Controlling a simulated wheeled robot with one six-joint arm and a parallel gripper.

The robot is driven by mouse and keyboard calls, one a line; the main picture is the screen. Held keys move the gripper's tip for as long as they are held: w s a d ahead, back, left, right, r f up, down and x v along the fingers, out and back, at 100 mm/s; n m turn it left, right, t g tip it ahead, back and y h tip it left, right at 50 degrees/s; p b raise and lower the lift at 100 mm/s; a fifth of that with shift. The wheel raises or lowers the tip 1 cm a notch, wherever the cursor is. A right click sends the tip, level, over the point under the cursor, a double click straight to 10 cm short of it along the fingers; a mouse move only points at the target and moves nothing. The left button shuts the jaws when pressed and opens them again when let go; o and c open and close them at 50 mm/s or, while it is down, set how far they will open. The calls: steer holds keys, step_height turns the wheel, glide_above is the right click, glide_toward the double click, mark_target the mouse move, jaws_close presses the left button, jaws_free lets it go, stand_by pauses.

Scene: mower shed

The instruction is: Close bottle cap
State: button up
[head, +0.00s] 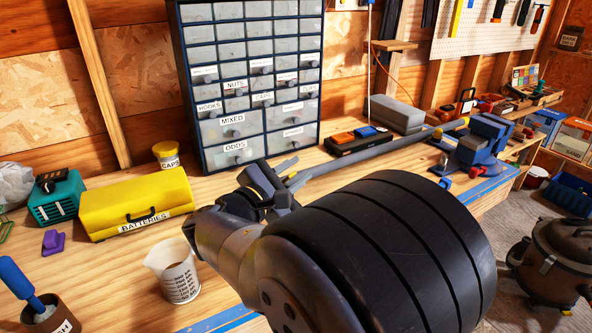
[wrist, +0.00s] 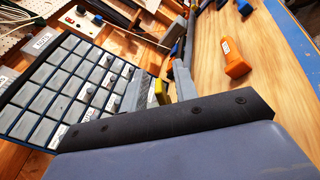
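I cannot make out a bottle and its cap for certain. An orange object with a pale label (wrist: 234,58) is on the bench in the wrist view. It could be a bottle, and I see no separate cap on it. My gripper (head: 290,172) is in the air in front of the drawer cabinet, partly hidden by my own arm. In the wrist view its grey fingers (wrist: 160,82) show beyond the dark wrist edge. A small yellow patch (wrist: 160,92) shows by them. I cannot tell whether it is held or lies behind.
The drawer cabinet (head: 255,75) stands at the back. A yellow batteries box (head: 135,203), a yellow-lidded caps jar (head: 166,155), a measuring beaker (head: 175,270) and a teal device (head: 57,197) are on the left. A blue vise (head: 482,142) is at the right. My arm hides the bench's middle.

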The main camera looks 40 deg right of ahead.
steer(key=shift+d, duration=0.3)
jaws_close()
stand_by(0.3)
